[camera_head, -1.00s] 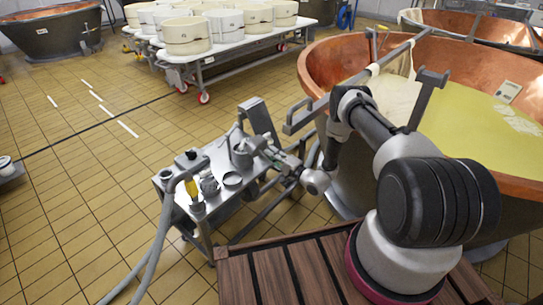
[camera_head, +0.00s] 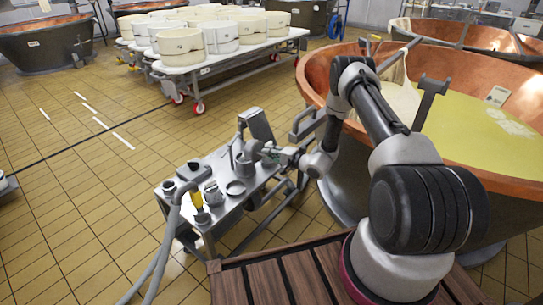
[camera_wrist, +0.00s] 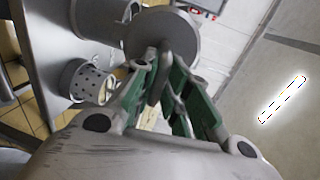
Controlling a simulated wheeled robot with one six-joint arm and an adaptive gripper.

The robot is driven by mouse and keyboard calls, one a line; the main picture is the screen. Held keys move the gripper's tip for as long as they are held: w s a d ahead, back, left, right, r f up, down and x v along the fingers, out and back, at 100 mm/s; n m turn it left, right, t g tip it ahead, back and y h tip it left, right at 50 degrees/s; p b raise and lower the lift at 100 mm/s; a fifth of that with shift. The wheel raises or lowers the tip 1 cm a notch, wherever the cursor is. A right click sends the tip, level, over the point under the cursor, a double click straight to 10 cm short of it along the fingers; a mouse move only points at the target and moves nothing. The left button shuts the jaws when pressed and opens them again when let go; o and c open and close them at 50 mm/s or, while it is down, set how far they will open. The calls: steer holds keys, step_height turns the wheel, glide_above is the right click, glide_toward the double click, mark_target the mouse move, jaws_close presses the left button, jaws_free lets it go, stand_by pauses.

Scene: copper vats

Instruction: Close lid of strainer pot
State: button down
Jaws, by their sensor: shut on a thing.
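A small grey metal pot (camera_head: 245,167) stands on the cart, with my gripper (camera_head: 272,152) at its upper right. In the wrist view, a flat grey round lid (camera_wrist: 160,36) lies just beyond my gripper (camera_wrist: 165,85). The green-padded fingers are shut on a grey tab that seems to belong to this lid. A grey cylinder (camera_wrist: 98,18), probably the pot body, lies left of the lid. A perforated metal cup (camera_wrist: 84,82) stands on the cart nearer to me. I cannot tell whether the lid touches the pot's rim.
A copper vat (camera_head: 345,170) stands close right of the cart. White tubs (camera_head: 180,44) stand behind. Tiled floor at left is mostly clear.

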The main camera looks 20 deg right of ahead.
steer(key=shift+w+a+r, duration=0.4)
steer(key=shift+w+r, duration=0.25)
steer(key=shift+r, duration=0.15)
steer(key=c, duration=1.5)
jaws_free()
steer(key=shift+r, duration=0.1)
steer(key=shift+s, duration=0.1)
steer(key=shift+s+d+f, duration=0.1)
steer(key=shift+s+f, duration=0.05)
steer(key=shift+f, duration=0.1)
steer(key=v, duration=1.1)
steer(key=shift+s+d, duration=0.2)
steer(key=shift+s, duration=0.1)
